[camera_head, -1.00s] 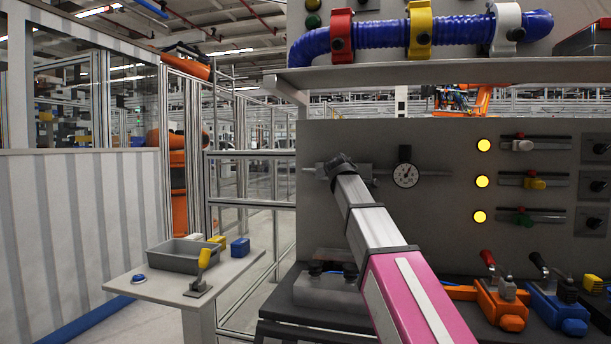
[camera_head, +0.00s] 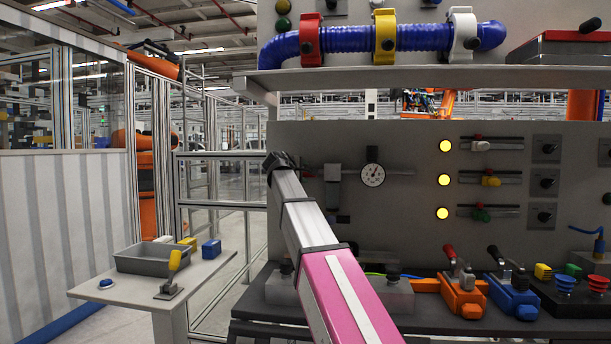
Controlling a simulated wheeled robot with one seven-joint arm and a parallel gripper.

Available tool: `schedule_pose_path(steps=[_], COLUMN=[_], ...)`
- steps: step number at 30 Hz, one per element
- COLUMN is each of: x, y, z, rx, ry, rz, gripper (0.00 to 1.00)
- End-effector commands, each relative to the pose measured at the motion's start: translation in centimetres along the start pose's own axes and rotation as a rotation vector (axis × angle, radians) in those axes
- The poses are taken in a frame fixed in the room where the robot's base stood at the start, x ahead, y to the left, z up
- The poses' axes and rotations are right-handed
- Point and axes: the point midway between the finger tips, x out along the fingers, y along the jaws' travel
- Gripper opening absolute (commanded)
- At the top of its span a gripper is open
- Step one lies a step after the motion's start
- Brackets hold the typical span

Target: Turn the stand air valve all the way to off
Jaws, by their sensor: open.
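A grey air line with a round white dial gauge (camera_head: 373,175) runs across the grey panel. The gripper is small and seen from behind. It is open, but its fingers and any contact with the line cannot be made out.
Yellow lamps (camera_head: 445,146) with sliders and black knobs (camera_head: 548,148) are on the right. A shelf (camera_head: 420,77) with a blue hose overhangs the panel. Orange (camera_head: 463,298) and blue (camera_head: 514,298) clamps stand on the bench. A side table (camera_head: 100,290) with a grey bin is at left.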

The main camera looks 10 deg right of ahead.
Motion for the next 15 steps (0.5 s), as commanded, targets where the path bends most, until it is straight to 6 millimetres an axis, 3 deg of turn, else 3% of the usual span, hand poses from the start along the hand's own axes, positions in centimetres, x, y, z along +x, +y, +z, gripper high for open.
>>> schedule_pose_path(steps=[6, 15], x=[2.4, 2.9], y=[0.1, 0.0], z=[0.0, 0.0], rx=[0.000, 0.000], ry=[0.000, 0.001], rz=[0.000, 0.000], gripper=[0.59, 0.59])
